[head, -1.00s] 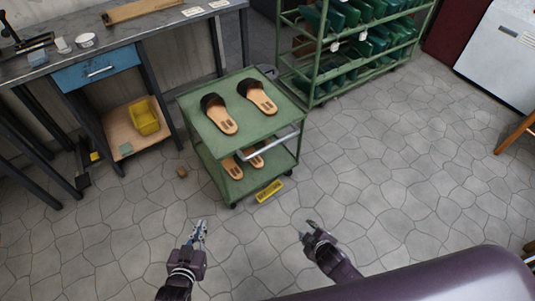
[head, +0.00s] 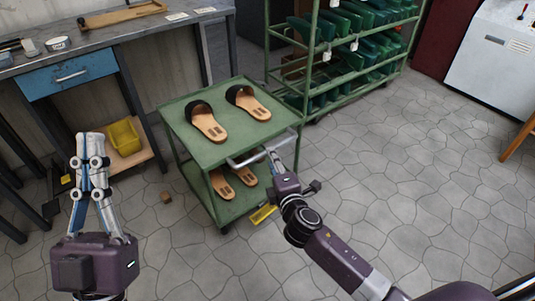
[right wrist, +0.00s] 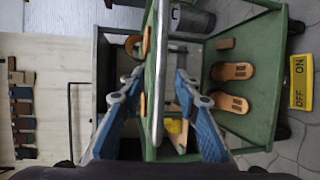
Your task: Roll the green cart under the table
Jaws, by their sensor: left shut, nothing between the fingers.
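The green cart (head: 200,150) stands on the floor in front of the workbench, a table (head: 110,37) at the left. Two sandals lie on its top and two on its lower shelf. Its grey handle (head: 246,160) is on the side toward me; in the right wrist view the handle bar (right wrist: 157,100) runs upright. My right gripper (head: 272,156) is open at the handle, with its blue fingers on either side of the bar. My left gripper (head: 90,137) is raised at the left, shut and empty, apart from the cart.
A yellow plate marked ON and OFF (right wrist: 301,82) is low at the cart's near edge. A yellow bin (head: 123,137) sits on the shelf under the table. A green rack (head: 312,60) stands behind right.

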